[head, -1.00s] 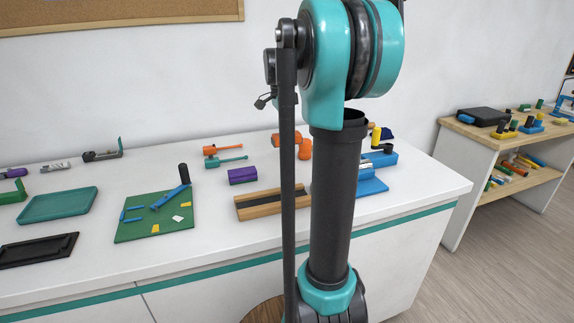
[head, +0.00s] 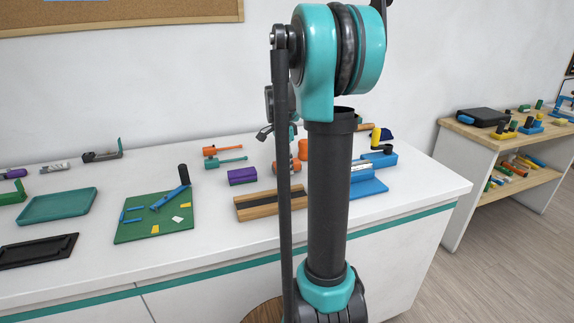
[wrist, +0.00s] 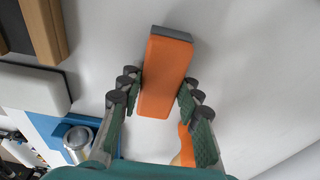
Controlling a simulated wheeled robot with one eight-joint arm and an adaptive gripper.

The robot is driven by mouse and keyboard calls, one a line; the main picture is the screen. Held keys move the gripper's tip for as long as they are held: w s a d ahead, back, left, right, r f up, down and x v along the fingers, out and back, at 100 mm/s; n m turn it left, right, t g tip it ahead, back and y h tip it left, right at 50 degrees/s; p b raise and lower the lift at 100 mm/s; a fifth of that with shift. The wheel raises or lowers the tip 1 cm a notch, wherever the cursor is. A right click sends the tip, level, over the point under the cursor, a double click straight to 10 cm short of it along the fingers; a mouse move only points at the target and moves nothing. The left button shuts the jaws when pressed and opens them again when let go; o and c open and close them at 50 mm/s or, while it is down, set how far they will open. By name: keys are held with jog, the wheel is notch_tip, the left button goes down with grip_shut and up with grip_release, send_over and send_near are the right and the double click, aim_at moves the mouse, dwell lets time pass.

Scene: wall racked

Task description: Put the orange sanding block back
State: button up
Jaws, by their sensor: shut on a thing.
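In the wrist view, the orange sanding block (wrist: 166,75) has a grey end and lies lengthwise between the two fingers of my gripper (wrist: 155,95). The fingers press on its long sides, so my gripper is shut on it. The white surface shows around it; whether it touches that surface I cannot tell. In the head view, my arm hides most of the gripper, and I cannot pick out the block with certainty there.
A blue fixture (head: 369,188) stands at the bench's right end, and a wooden block with a dark strip (head: 255,207) lies left of it. Another orange piece (wrist: 186,146) shows behind the right finger.

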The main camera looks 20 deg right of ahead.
jog(key=shift+f, duration=0.15)
jog(key=shift+f, duration=0.35)
jog(key=shift+s, duration=0.1)
jog(key=o, duration=1.2)
jog(key=shift+f, duration=0.15)
